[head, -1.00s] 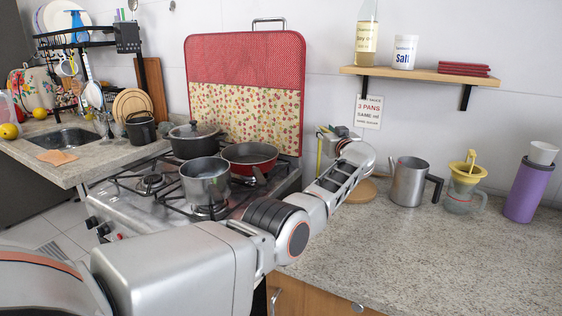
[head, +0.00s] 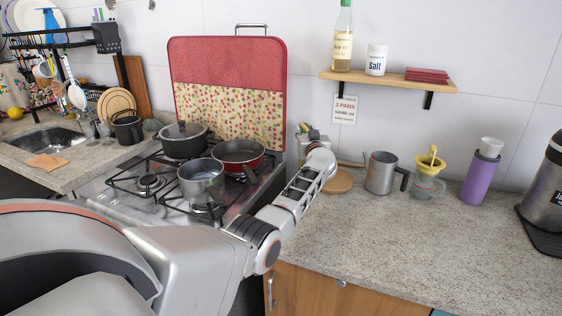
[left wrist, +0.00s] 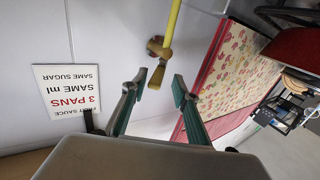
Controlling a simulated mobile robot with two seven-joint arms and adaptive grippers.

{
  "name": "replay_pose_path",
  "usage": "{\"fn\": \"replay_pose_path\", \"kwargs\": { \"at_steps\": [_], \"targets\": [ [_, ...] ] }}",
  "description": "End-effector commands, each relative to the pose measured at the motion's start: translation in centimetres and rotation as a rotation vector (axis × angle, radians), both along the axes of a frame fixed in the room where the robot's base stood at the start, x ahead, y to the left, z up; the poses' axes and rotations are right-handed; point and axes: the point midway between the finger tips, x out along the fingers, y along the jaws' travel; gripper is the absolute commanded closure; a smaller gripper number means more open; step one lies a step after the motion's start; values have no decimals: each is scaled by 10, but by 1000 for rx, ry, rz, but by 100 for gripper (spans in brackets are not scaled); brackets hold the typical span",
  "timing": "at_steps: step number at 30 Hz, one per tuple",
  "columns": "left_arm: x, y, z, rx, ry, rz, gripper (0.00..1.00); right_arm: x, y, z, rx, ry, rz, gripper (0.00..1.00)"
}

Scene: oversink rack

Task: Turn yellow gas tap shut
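The gas tap (left wrist: 158,66) is a small brass fitting on the white wall, with a yellow hose (left wrist: 172,24) running up from it in the left wrist view. Its brass handle end sits just beyond and between my left fingertips. My left gripper (left wrist: 155,88) is open, with one greenish finger on each side of the tap's line; I see no clear contact. In the head view the left gripper (head: 311,137) is by the wall, right of the red stove cover, and the tap is largely hidden there. My right gripper is not in view.
The stove cover (head: 228,60) stands close left of the gripper. A saucepan (head: 202,184), frying pan (head: 240,153) and dark pot (head: 184,139) are on the stove. A metal jug (head: 381,174) stands right. A shelf (head: 390,83) and paper sign (head: 344,109) are above. The front right counter is clear.

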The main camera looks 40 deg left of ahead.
Motion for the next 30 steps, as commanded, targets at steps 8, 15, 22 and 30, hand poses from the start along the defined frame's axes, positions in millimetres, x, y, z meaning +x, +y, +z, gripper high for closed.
{"fn": "replay_pose_path", "kwargs": {
  "at_steps": [8,15,22,30],
  "targets": [
    [-33,-36,4,-2,-2,0,71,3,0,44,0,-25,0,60],
    [-66,-49,-10,-115,-134,-15,71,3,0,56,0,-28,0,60],
    [-102,-57,-19,-278,-318,-43,71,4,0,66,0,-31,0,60],
    [-149,-69,-23,-471,-522,-80,71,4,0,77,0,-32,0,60]
  ]
}}
